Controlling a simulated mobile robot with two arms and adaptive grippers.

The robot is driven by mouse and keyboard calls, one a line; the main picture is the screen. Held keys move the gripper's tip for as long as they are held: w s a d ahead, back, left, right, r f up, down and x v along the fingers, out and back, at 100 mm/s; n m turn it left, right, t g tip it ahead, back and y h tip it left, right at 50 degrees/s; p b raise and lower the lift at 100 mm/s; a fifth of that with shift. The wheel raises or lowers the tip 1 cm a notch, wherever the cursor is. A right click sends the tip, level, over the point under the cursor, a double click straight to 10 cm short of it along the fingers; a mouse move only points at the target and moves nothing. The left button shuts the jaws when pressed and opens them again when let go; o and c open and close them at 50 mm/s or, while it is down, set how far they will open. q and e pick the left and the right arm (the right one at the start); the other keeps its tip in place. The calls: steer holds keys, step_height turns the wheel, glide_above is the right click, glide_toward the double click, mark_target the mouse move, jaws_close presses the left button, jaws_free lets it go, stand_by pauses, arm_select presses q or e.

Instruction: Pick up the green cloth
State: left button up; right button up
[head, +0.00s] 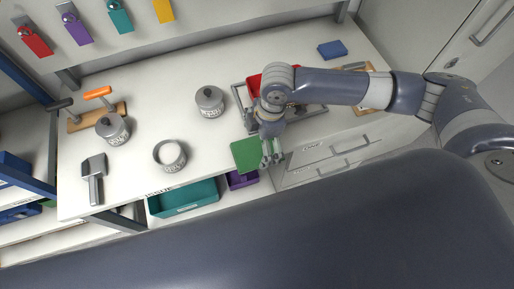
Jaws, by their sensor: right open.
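The green cloth (245,154) lies flat as a small square at the front edge of the white table, right of the middle. My right gripper (271,160) points down at the cloth's right side and is open. It covers part of the cloth's right edge, and I cannot tell whether the fingers touch it. My left gripper is not in view.
The white table (140,80) holds several grey pots, including a lidded one (210,101) and an open one (170,156). A scoop (94,178) lies at left. A red container (254,85) sits behind my right gripper. A blue block (332,49) is at back right. A teal bin (184,198) is below.

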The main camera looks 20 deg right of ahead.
mark_target(257, 152)
steer(key=shift+a+f, duration=0.15)
steer(key=shift+f, duration=0.55)
steer(key=shift+a+f, duration=0.1)
steer(key=shift+f, duration=0.6)
steer(key=c, duration=0.9)
steer(key=shift+r, duration=0.15)
